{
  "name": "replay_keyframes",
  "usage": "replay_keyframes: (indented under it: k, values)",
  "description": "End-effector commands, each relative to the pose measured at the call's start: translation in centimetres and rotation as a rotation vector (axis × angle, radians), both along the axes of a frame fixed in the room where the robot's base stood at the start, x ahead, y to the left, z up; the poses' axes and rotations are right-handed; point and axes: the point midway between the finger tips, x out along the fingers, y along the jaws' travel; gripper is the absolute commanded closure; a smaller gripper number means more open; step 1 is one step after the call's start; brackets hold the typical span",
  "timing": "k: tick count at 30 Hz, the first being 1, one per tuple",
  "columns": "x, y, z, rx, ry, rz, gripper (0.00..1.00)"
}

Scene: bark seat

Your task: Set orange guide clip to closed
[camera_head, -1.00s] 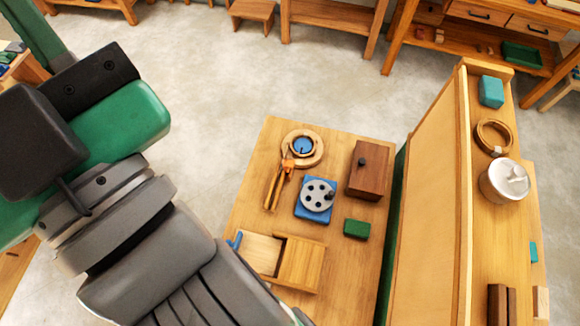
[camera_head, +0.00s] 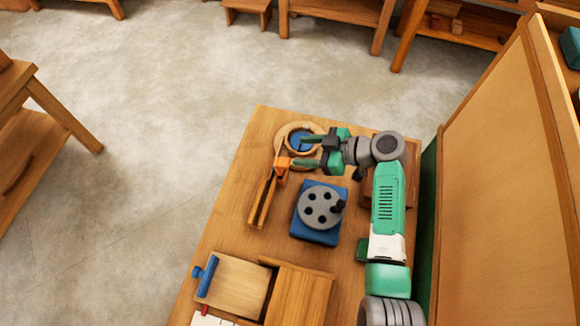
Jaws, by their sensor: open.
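The orange guide clip (camera_head: 283,163) sits on the table at the top end of a narrow wooden piece with a slot (camera_head: 263,200), just below a round wooden ring with a blue centre (camera_head: 300,137). My gripper (camera_head: 303,152) is open, its green fingers pointing left. One finger lies over the ring and the other reaches to the right side of the orange clip. I cannot tell whether that finger touches the clip. The clip's own setting is too small to read.
A blue base with a grey dial (camera_head: 319,207) stands just below my gripper. A wooden box with a sliding lid and blue handle (camera_head: 238,285) is at the front. A dark brown box is mostly hidden behind my arm. A tall wooden panel (camera_head: 495,170) bounds the right side.

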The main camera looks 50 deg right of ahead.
Motion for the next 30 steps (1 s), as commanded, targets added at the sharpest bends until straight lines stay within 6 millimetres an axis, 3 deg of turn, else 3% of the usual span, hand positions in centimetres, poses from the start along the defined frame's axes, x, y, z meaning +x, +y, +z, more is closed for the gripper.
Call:
replay_keyframes:
  k: [1, 3, 8, 11, 21, 30]
  values:
    - [-1.5, -0.7, -3.3, 0.029, -0.015, 0.008, 0.47]
    - [-2.8, -1.1, -4.6, 0.053, -0.040, 0.024, 0.47]
    - [-3.5, -1.1, -4.9, 0.063, -0.058, 0.035, 0.47]
    - [-2.9, -0.8, -5.1, 0.062, -0.057, 0.035, 0.47]
    - [2.0, 1.8, -7.4, 0.061, -0.055, 0.035, 0.47]
    - [2.9, 2.3, -7.8, 0.061, -0.055, 0.033, 0.47]
